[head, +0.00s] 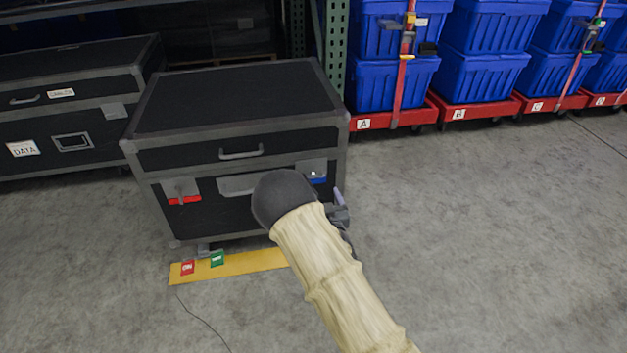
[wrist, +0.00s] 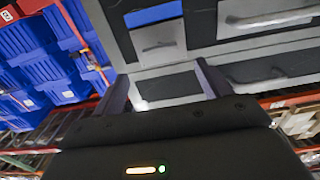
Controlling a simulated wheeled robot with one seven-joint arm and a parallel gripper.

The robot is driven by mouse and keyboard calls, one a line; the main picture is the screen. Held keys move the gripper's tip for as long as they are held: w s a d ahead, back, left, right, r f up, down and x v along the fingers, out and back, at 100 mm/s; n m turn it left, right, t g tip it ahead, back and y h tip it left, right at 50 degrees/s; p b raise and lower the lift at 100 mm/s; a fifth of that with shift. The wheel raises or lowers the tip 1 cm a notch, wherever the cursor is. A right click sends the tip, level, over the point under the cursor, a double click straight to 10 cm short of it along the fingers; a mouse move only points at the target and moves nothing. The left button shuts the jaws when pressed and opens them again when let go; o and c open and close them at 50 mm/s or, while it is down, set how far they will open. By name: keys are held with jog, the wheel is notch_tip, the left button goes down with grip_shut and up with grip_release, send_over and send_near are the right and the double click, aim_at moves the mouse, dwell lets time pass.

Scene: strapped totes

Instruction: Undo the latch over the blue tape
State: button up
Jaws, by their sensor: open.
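The black case with grey edging (head: 235,155) stands on the floor. Its right latch (head: 311,168) is a grey plate on the front, with blue tape (head: 318,181) just below it; my arm covers part of the area beside it. In the wrist view, which looks upside down, the latch (wrist: 158,42) and blue tape (wrist: 153,14) show at the top. My gripper (wrist: 162,84) is open in front of the case, with the lid front between its fingers in the picture. No contact with the latch shows. In the head view my gripper (head: 341,213) is mostly hidden behind my arm.
A second latch (head: 180,187) sits over red tape (head: 184,200) at the case's left. A lid handle (head: 241,154) is between them. Another case (head: 70,110) stands left. Blue totes (head: 485,78) on red dollies stand behind right. Floor at right is clear.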

aim_at(314, 178)
jog(key=b+x, duration=0.3)
jog(key=x, duration=0.7)
jog(key=shift+b, duration=0.35)
jog(key=shift+s, duration=0.1)
jog(key=c, duration=1)
